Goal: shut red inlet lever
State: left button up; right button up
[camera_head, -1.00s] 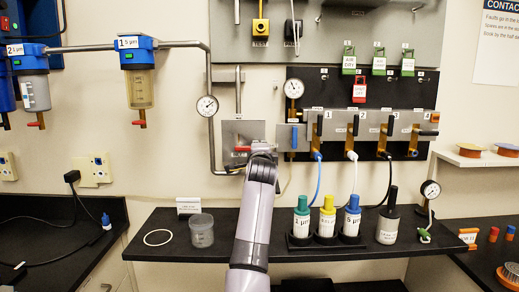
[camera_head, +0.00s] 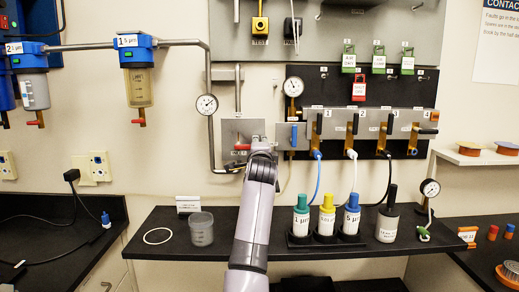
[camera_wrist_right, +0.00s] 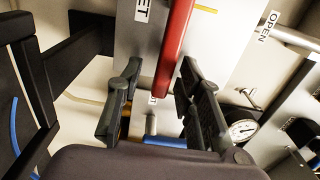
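The red inlet lever (camera_head: 242,147) shows in the head view as a short red piece on a grey plate (camera_head: 231,131), just left of my right arm's end. In the right wrist view the red lever (camera_wrist_right: 176,38) is a long bar, its near end between the fingertips. My right gripper (camera_wrist_right: 159,80) is open, with one dark finger on each side of the lever and gaps visible. Whether either finger touches it I cannot tell. In the head view the right gripper is mostly hidden behind my wrist. My left gripper is in neither view.
An "OPEN" label (camera_wrist_right: 268,26) is beside the lever. A blue handle (camera_head: 294,136) and a round gauge (camera_head: 293,87) are to the right. Below, a black shelf (camera_head: 190,246) holds a clear cup (camera_head: 201,229) and several bottles. A pipe with a gauge (camera_head: 207,104) stands left.

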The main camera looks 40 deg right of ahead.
jog(key=v, duration=0.7)
jog(key=shift+a+f, duration=0.1)
dwell(0.5)
